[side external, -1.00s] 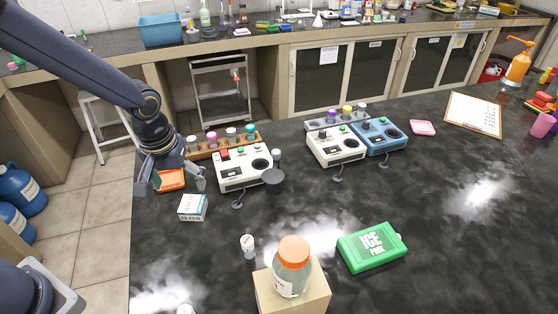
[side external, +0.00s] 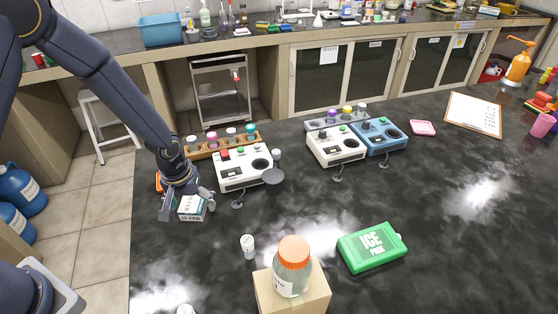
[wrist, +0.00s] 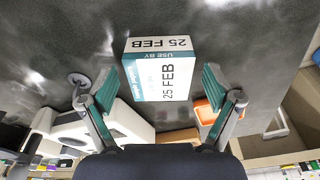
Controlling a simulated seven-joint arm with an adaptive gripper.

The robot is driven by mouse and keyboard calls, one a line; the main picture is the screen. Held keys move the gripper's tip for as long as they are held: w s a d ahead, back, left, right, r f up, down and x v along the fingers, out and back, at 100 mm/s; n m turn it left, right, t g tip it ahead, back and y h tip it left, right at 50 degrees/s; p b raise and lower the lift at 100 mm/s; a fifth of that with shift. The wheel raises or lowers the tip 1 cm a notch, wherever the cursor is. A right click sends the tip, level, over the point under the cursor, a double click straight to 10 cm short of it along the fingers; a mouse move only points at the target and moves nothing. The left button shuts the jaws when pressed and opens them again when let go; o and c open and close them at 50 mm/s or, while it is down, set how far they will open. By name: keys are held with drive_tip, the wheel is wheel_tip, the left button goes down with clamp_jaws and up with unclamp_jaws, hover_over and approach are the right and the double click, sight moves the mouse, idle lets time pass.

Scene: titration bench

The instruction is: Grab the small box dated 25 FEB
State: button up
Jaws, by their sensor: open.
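The small white and teal box (side external: 192,208) sits on the dark bench near its left edge. In the wrist view the box (wrist: 160,72) shows "25 FEB" and "USE BY" printed on its faces. My gripper (side external: 187,207) is low at the box, with a finger on either side of it in the side view. In the wrist view my gripper (wrist: 160,88) is open, and the box lies between and a little beyond the fingertips, with gaps on both sides.
A white device (side external: 240,172) with a round dark plate stands just right of the box. An orange tray (wrist: 206,112) lies close behind my gripper. A small white vial (side external: 248,246), a green ice pack (side external: 371,247) and an orange-capped bottle (side external: 292,266) stand nearer the camera.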

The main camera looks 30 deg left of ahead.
drive_tip(key=c, duration=1.2)
